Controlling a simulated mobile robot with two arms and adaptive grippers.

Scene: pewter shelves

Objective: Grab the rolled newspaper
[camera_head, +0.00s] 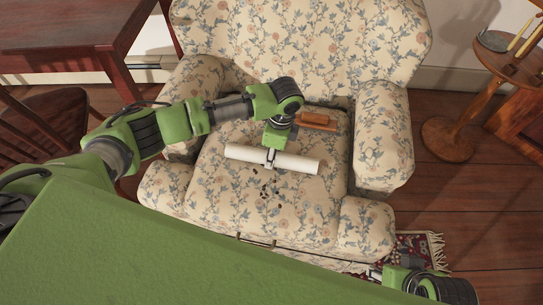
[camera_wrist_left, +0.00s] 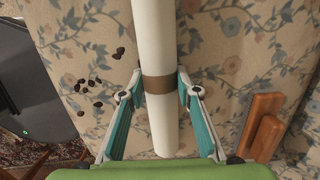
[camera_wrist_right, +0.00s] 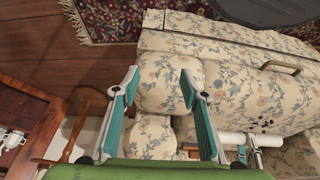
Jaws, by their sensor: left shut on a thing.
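The rolled newspaper (camera_head: 298,163) is a white roll above the seat of the floral armchair (camera_head: 215,190). In the left wrist view it (camera_wrist_left: 154,50) runs lengthwise through the picture, with a brown band (camera_wrist_left: 157,84) around its middle. My left gripper (camera_head: 271,157) is shut on the roll at the band, one finger on each side in the left wrist view (camera_wrist_left: 157,90). Whether the roll touches the seat cannot be told. My right gripper (camera_wrist_right: 160,82) is open and empty, off the chair's front right corner; it shows partly at the head view's bottom edge.
A brown wooden block-like object (camera_head: 318,121) lies on the seat behind the roll. Several small dark pieces (camera_head: 266,190) are scattered in front. The chair's arms flank the seat. A round wooden stand (camera_head: 447,138) is at right, and a patterned rug (camera_head: 420,246) lies below.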

